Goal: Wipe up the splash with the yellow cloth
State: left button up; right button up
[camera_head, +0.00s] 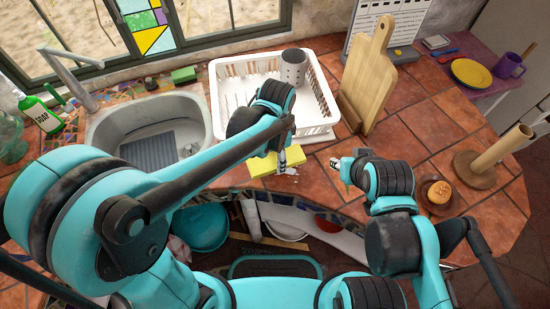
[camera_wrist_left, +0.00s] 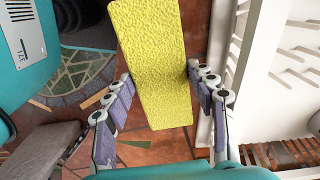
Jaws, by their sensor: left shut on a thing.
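The yellow cloth (camera_head: 262,166) is a thick, textured yellow block near the counter's front edge, just in front of the white dish rack. My left gripper (camera_head: 281,160) is shut on it. In the left wrist view, the cloth (camera_wrist_left: 152,62) lies between the two fingers of the left gripper (camera_wrist_left: 160,80). A small whitish patch, seemingly the splash (camera_head: 291,171), shows on the tiles right beside the cloth; the cloth and gripper may hide part of it. My right gripper (camera_head: 342,168) is over the counter to the right, apart from the cloth; its opening is unclear.
The dish rack (camera_head: 328,108) holds a grey cup (camera_head: 293,66). A cutting board (camera_head: 368,75) stands to its right, the sink (camera_head: 100,128) to its left. A bun (camera_head: 439,192) and a paper towel holder (camera_head: 490,160) are at the right. Tiles between board and holder are clear.

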pick_arm(q)
jog(key=shift+r+p, duration=1.05)
jog(key=shift+r, duration=0.65)
